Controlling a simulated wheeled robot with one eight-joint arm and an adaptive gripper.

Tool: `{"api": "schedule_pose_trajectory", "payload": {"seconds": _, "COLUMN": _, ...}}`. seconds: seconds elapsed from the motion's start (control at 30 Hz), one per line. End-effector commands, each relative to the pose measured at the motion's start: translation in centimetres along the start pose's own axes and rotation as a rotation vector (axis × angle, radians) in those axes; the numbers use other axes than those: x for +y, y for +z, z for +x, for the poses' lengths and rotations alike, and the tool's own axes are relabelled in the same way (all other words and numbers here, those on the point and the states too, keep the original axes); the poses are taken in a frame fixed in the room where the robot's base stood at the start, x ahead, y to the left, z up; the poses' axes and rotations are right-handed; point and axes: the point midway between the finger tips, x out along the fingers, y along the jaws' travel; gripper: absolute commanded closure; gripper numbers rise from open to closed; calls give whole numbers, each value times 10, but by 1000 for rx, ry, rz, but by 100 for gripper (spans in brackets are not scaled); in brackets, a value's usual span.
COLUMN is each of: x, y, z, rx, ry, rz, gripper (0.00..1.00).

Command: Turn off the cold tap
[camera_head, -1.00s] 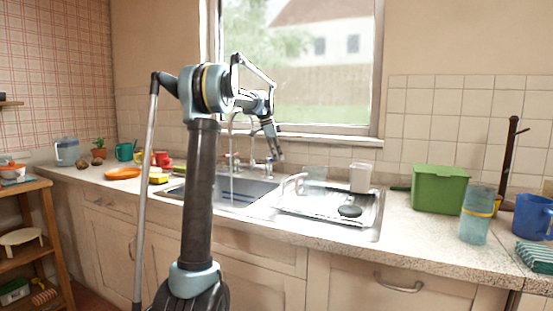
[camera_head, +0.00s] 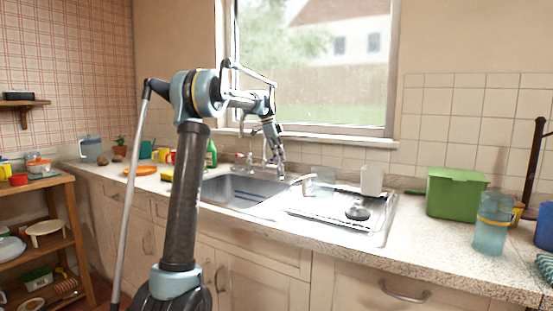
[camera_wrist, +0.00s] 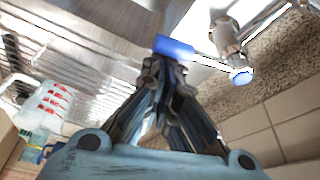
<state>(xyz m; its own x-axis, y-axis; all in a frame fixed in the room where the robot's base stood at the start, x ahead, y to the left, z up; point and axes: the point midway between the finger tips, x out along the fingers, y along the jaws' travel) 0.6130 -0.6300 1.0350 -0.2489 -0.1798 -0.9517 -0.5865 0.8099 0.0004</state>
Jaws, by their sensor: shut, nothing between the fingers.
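The chrome tap (camera_wrist: 225,35) with a blue round end (camera_wrist: 242,76) shows in the wrist view, right of my gripper (camera_wrist: 165,64). This looks like the cold tap. My gripper's fingers are together with nothing held. A blue patch lies just beyond the fingertips; I cannot tell what it belongs to or whether they touch it. In the head view my gripper (camera_head: 281,177) points down over the back of the sink (camera_head: 240,190), close to the tap fittings (camera_head: 248,160), which it partly overlaps. I cannot tell whether water is running.
A drainer (camera_head: 335,205) with a white container (camera_head: 371,180) lies right of the sink. A green bin (camera_head: 455,192) and a blue-green jug (camera_head: 492,225) stand farther right. A green bottle (camera_head: 211,153) stands beside the sink's left side. The window is behind.

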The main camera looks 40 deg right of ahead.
Motion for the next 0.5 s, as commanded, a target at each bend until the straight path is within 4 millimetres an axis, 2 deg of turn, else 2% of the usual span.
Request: {"api": "schedule_pose_trajectory", "payload": {"seconds": 0.5, "x": 0, "y": 13, "z": -4, "rx": -2, "ry": 0, "rz": 0, "gripper": 100}}
